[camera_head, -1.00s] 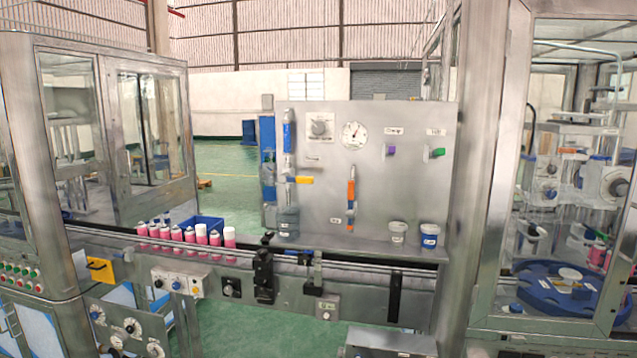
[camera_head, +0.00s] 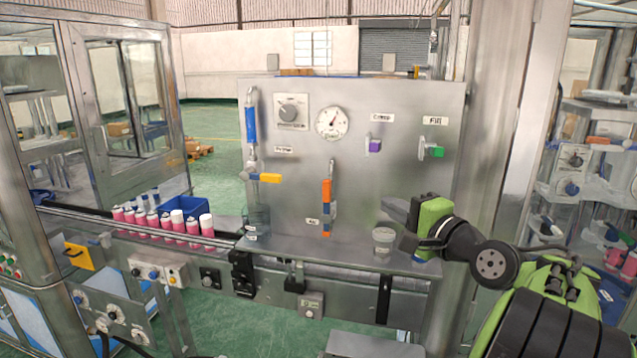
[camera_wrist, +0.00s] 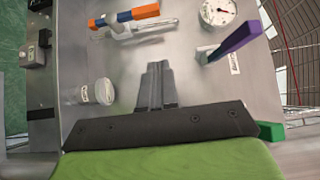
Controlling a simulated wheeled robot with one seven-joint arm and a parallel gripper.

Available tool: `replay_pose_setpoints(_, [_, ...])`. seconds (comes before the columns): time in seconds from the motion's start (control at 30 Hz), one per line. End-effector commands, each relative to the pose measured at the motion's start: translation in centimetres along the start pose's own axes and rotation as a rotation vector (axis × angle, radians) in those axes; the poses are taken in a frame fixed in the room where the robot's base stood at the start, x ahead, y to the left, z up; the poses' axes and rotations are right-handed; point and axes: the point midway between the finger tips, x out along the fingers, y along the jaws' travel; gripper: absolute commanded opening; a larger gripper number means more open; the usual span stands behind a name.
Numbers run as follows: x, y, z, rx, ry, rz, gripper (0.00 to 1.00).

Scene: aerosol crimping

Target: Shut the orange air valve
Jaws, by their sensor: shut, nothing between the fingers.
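The orange air valve (camera_head: 327,193) is a slim upright handle on the grey panel, beside a small label, in the head view. Its orange handle also shows at the top of the wrist view (camera_wrist: 138,14), lying sideways there, with a blue band. My gripper (camera_head: 388,207) is in front of the panel's right part, right of the valve and apart from it. In the wrist view its fingers (camera_wrist: 157,72) are together and empty, pointing at bare panel.
A purple knob (camera_head: 374,145), a green knob (camera_head: 435,151) and a gauge (camera_head: 331,122) are on the panel. A yellow lever (camera_head: 265,178) is left of the valve. A white-lidded jar (camera_head: 383,241) stands on the ledge below. Pink cans (camera_head: 177,222) line the conveyor at left.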

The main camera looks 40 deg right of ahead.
Motion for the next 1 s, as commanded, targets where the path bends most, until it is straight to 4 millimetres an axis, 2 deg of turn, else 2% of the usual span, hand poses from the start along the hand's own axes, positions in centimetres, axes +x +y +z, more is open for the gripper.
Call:
replay_pose_setpoints(0.47, [10.0,-0.1,0.4,-0.003,-0.008,0.002,0.00])
replay_pose_setpoints(0.5, [10.5,-0.1,1.1,-0.004,-0.007,0.002,0.00])
replay_pose_setpoints(0.7, [12.1,0.1,2.9,-0.005,-0.003,0.004,0.00])
replay_pose_setpoints(1.0, [12.3,0.1,3.1,-0.005,-0.001,0.004,0.00])
